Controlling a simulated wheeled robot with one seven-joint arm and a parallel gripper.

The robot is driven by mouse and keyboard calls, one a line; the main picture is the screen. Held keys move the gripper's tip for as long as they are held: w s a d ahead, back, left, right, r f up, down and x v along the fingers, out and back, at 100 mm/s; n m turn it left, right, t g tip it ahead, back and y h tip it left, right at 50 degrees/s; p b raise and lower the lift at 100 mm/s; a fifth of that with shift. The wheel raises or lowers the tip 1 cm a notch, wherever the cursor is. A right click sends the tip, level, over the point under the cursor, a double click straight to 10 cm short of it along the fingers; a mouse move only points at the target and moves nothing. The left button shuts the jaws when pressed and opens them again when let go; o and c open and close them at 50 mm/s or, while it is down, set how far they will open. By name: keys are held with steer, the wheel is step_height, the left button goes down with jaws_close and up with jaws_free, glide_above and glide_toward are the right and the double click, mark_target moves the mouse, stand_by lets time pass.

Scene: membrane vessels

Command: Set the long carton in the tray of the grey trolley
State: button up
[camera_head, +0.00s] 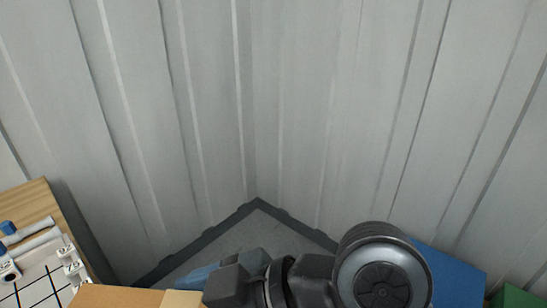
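A tan cardboard surface, which looks like part of the long carton (115,296), shows at the bottom edge, left of centre. It has a paler strip at its right end. Most of it is cut off by the frame. My gripper (230,284) is dark and right beside the pale end of the cardboard. Its fingertips are not clearly visible, so I cannot tell whether it grips the cardboard. I cannot make out the grey trolley or its tray.
Pale corrugated walls (300,120) meet in a corner above a grey floor (255,237) with dark edging. A wooden-edged table (35,200) with white numbered pieces stands at left. A blue box (455,278) and a green object (515,298) are at lower right.

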steer(key=w+d+f+m+t+h, duration=0.5)
steer(key=w+d+f+m+t, duration=0.55)
steer(key=w+d+f, duration=0.5)
steer(key=s+d+f+m+h, duration=0.2)
steer(key=d+f+m+h, duration=0.1)
steer(key=d+f, duration=0.4)
steer(key=s+d+f+m+t+h, duration=0.1)
steer(key=s+d+f+m+h, duration=0.1)
steer(key=d+f+m+h, duration=0.2)
steer(key=d+f, duration=0.3)
steer(key=d, duration=0.1)
steer(key=shift+d+f, duration=0.3)
steer(key=shift+f, duration=0.1)
steer(key=shift+t, duration=0.25)
